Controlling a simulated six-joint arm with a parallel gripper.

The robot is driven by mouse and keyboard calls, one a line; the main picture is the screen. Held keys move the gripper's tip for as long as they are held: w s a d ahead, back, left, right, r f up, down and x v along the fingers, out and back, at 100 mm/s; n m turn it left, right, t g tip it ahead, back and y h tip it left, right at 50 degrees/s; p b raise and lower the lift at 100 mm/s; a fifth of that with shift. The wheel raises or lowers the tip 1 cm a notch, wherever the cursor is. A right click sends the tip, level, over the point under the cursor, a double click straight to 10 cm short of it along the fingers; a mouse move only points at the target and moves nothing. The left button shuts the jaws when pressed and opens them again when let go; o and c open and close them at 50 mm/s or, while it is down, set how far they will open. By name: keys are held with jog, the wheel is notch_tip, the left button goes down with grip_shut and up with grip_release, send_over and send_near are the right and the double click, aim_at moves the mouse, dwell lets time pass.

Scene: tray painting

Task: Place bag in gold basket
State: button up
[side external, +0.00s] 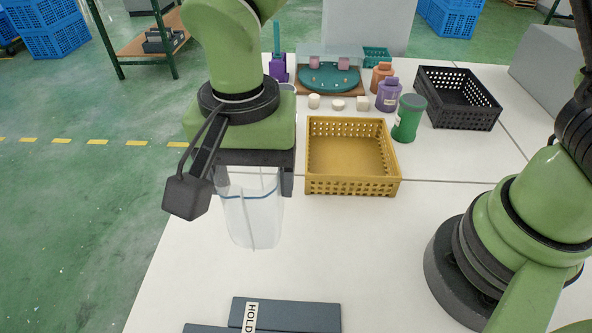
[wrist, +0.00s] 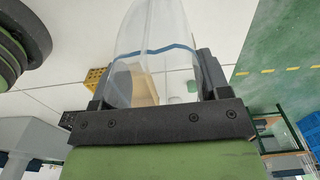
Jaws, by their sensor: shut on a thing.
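A clear plastic bag (side external: 252,215) with a blue stripe hangs from my gripper (side external: 252,182), which is shut on it above the white table. In the wrist view the bag (wrist: 155,45) lies between the two fingers of my gripper (wrist: 155,85). The gold basket (side external: 350,185) stands on the table just right of my gripper. It looks empty, with perforated walls. In the wrist view only a corner of the basket (wrist: 95,77) shows clearly; more of it is blurred behind the bag.
A black basket (side external: 458,98) stands at the back right. A green jar (side external: 408,118), a purple bottle (side external: 388,95) and an orange bottle (side external: 382,76) stand behind the gold basket. Dark blocks (side external: 285,314) lie at the front. The table between is clear.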

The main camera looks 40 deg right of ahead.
jog(key=w+d+m, duration=0.3)
jog(key=d+m, duration=0.1)
jog(key=d, duration=0.8)
jog(key=w+d+m, duration=0.3)
jog(key=d+m, duration=0.2)
jog(key=d, duration=0.7)
jog(key=shift+s+d+f, duration=0.1)
jog(key=shift+d+f, duration=0.15)
jog(key=shift+f, duration=1.3)
jog(key=shift+d+f, duration=0.2)
jog(key=shift+f, duration=1.3)
jog(key=shift+s+d+f, duration=0.1)
jog(key=shift+d+f, duration=0.15)
jog(key=shift+f, duration=1.3)
jog(key=shift+f, duration=0.1)
jog(key=o, duration=0.9)
